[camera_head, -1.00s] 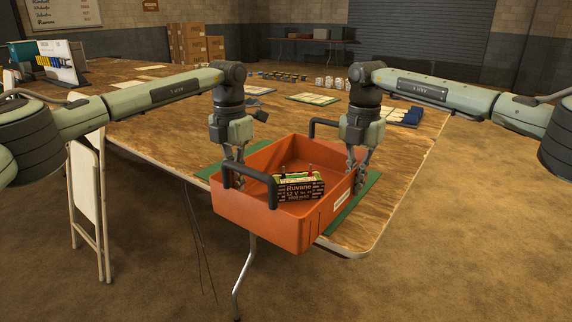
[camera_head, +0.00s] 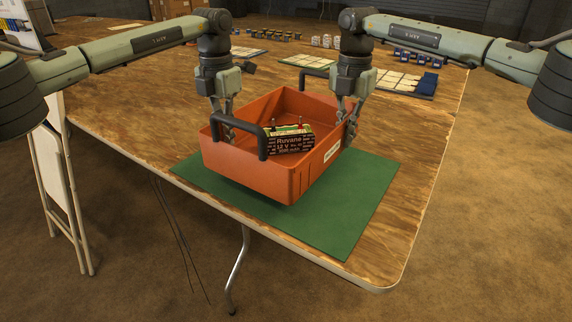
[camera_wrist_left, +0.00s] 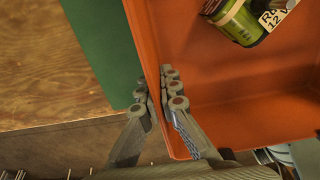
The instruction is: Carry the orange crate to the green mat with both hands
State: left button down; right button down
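The orange crate (camera_head: 240,165) is over the green mat (camera_head: 355,205), its front corner well inside the table edge. I cannot tell whether its bottom touches the mat. My left gripper (camera_head: 229,122) is at the crate's left wall. In the left wrist view its fingers (camera_wrist_left: 158,98) close on both sides of the wall of the crate (camera_wrist_left: 215,85), with the mat (camera_wrist_left: 95,40) beside it. My right gripper (camera_head: 350,128) grips the opposite wall, partly hidden by it. A black and green battery (camera_head: 290,142) sits inside the crate, which also has dark bar handles.
The wooden table (camera_head: 130,110) bears flat panels (camera_head: 310,60), a tray with blue items (camera_head: 410,82) and several small parts farther back. A folded white chair (camera_head: 58,185) leans at the table's left side. The mat's front and right parts are bare.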

aim_at(344, 149)
pick_arm(q)
jog(key=shift+r, duration=0.15)
pick_arm(e)
jog(key=shift+r, duration=0.2)
pick_arm(q)
jog(key=shift+f, duration=0.2)
pick_arm(e)
jog(key=shift+f, duration=0.25)
